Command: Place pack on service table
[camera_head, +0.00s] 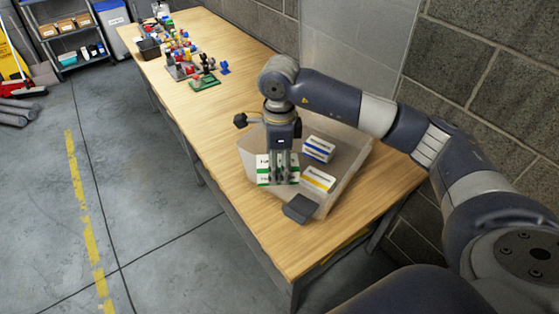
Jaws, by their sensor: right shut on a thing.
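The service table (320,245) is a long wooden table running along the wall. On its near part stands a translucent bin (352,165). In the bin are a blue and white pack (319,148) and a yellow and white pack (318,179). My right gripper (280,178) points down at the bin's left side and is shut on a green and white pack (263,168). The fingers cover part of this pack. I cannot tell whether it touches the bin floor. My left gripper is not in view.
A dark grey block-shaped part (300,208) is at the bin's front edge. Several coloured parts (185,60) and a dark box (149,48) stand at the table's far end. The table between them and the bin is clear. A block wall (475,60) bounds the table's right side.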

